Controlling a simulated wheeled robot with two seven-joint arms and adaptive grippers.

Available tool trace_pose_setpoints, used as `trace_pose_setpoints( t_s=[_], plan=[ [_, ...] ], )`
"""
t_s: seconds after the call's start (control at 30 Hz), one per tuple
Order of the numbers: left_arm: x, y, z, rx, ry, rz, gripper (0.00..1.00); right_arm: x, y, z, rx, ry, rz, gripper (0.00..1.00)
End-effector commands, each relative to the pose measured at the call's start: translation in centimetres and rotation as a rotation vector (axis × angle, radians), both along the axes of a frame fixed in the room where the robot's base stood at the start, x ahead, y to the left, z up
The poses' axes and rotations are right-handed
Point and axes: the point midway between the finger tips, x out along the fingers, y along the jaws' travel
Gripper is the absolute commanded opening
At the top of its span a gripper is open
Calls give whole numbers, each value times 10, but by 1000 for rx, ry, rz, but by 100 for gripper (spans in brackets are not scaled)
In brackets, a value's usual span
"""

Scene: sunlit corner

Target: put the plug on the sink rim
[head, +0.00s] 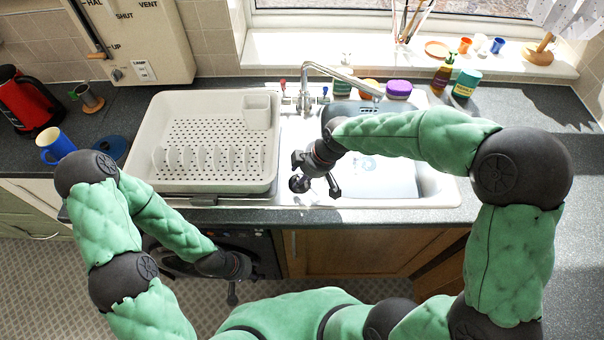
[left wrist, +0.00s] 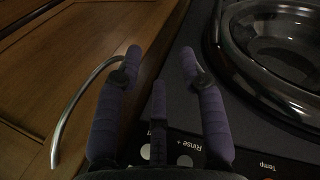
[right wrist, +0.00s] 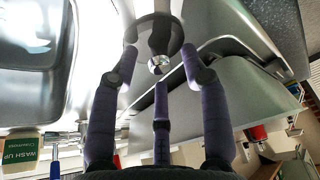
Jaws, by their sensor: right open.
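The plug (head: 299,184) is a dark round disc on the pale left rim of the sink (head: 440,192), beside the basin and close to the drainer. In the right wrist view, the plug (right wrist: 158,62) shows as a black disc with a shiny metal knob. My right gripper (head: 314,174) is just above the rim, and its fingers (right wrist: 160,53) are apart around the knob, without visible grip. Whether a finger touches it, I cannot tell. My left gripper (head: 232,297) hangs low before the cabinets. Its fingers (left wrist: 161,54) are apart with nothing between them.
A white dish drainer (head: 150,130) stands left of the sink. The tap (head: 340,76) reaches over the basin from behind. Bottles and a purple-lidded tub (head: 398,90) stand behind the sink. A blue mug (head: 55,143) and red kettle (head: 28,103) are far left. The right counter is mostly clear.

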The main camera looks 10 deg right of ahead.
Motion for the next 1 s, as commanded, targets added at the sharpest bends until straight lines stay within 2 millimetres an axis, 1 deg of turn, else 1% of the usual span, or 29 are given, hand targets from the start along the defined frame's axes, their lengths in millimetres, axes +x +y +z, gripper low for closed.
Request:
trace_pose_setpoints(
  t_s=[0.03, 0.17, 0.3, 0.5, 0.7, 1.0],
  plan=[
    [0, 0, 3, 0, 0, 0, 40, 0, -3, 8, 0, -3, -1, 46],
    [0, 0, 8, 0, 0, 0, 40, -5, -10, 30, 1, -4, -3, 46],
    [0, 0, 15, 0, 0, 0, 40, -11, -19, 57, 1, -6, -2, 46],
    [0, 0, 21, 0, 0, 0, 40, -19, -31, 90, 1, -4, -3, 46],
    [0, 0, 24, 0, 0, 0, 40, -24, -37, 107, 1, -2, -2, 46],
    [0, 0, 25, 0, 0, 0, 40, -25, -39, 110, 0, -1, 0, 46]
  ],
)
